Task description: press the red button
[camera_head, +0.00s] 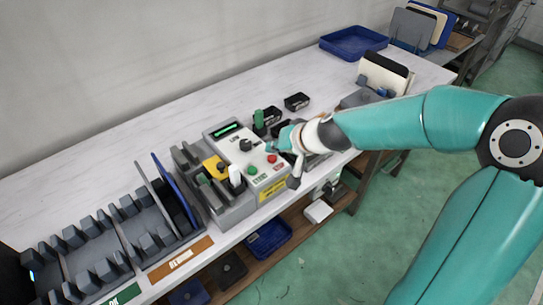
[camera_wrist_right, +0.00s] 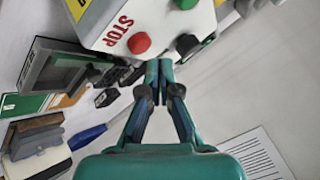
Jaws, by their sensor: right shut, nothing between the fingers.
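The red button (camera_head: 271,158) sits on the sloped top of a light grey control box (camera_head: 236,152), to the right of a green button (camera_head: 252,170). In the right wrist view the red button (camera_wrist_right: 139,43) stands beside the word STOP, on the white box face (camera_wrist_right: 160,15). My right gripper (camera_head: 277,148) is at the right side of the box, close to the red button. In the wrist view its fingers (camera_wrist_right: 158,70) are shut and empty, just below and right of the button; I cannot tell whether they touch the box. My left gripper is not in view.
A black knob (camera_head: 245,145) and a green display (camera_head: 227,129) are on the box. Left of it stand a grey fixture with a yellow part (camera_head: 214,167) and slotted racks (camera_head: 95,245). A blue tray (camera_head: 353,42) lies at the back. The white bench behind the box is mostly clear.

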